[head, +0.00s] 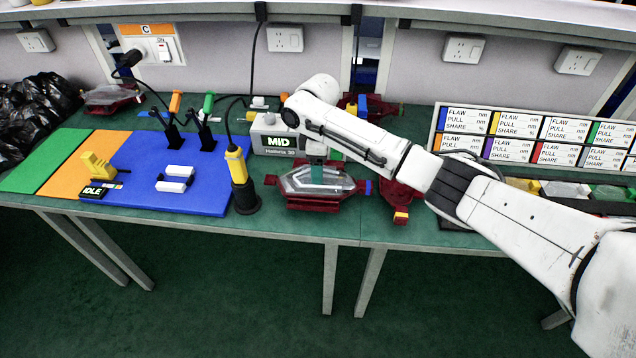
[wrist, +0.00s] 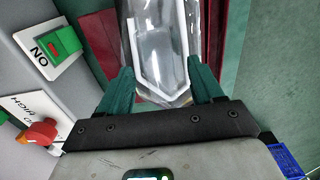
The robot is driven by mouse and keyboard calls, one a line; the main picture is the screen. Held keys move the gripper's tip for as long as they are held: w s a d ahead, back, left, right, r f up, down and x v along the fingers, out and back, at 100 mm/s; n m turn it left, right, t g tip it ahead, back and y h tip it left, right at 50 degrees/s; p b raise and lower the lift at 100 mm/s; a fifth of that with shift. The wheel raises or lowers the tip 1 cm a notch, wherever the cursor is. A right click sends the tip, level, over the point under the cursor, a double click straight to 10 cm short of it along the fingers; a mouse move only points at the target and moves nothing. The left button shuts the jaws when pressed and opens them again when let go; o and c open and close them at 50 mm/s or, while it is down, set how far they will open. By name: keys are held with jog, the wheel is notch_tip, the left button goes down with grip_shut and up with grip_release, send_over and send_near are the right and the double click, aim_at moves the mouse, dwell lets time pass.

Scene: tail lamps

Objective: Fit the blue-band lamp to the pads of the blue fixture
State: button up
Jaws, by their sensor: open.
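A tail lamp with a clear lens and dark red body (head: 318,197) lies near the front edge of the table. A blue piece (head: 367,187) shows at its right end; whether it is the lamp's band I cannot tell. My gripper (head: 317,173) is low over this lamp. In the wrist view its teal fingers (wrist: 160,85) are open, one on each side of the clear lens (wrist: 157,50); contact cannot be told. The blue fixture (head: 215,192) is a flat blue board to the left, with two white pads (head: 175,179) on it.
A yellow-and-black tool (head: 238,175) stands upright between lamp and pads. Other dark red lamps lie right (head: 400,195) and far left (head: 110,97). A label rack (head: 530,142) stands right.

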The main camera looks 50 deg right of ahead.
jog(key=shift+f, duration=0.15)
jog(key=shift+c, duration=0.2)
grip_shut()
dwell(0.4)
